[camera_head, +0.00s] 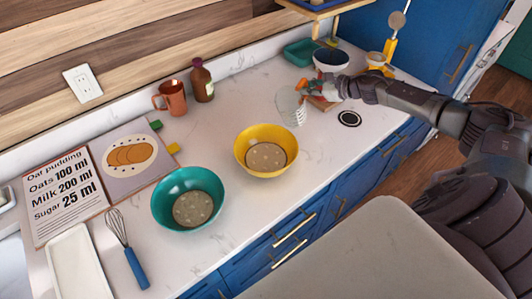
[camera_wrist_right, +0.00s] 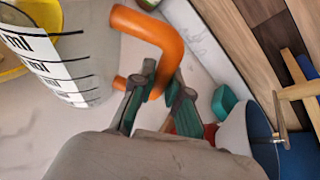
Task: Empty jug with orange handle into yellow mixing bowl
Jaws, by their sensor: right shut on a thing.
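The yellow mixing bowl (camera_head: 265,134) stands on the counter with a speckled beige layer inside; its edge shows in the right wrist view (camera_wrist_right: 43,14). The clear measuring jug (camera_head: 288,104) is right of and behind the bowl, apart from it, and looks roughly upright. Its ml markings show in the right wrist view (camera_wrist_right: 75,70). I cannot tell its contents or whether its base touches the counter. My right gripper (camera_head: 310,89) is shut on the jug's orange handle (camera_wrist_right: 165,38); its fingers (camera_wrist_right: 160,97) close around the lower part. My left gripper is out of view.
A teal bowl (camera_head: 176,184) with beige contents stands left of the yellow bowl. A whisk (camera_head: 126,250), recipe board (camera_head: 65,190), copper mug (camera_head: 173,98) and brown bottle (camera_head: 202,82) lie or stand left. A white bowl (camera_head: 331,59) is behind my gripper. Counter between jug and yellow bowl is clear.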

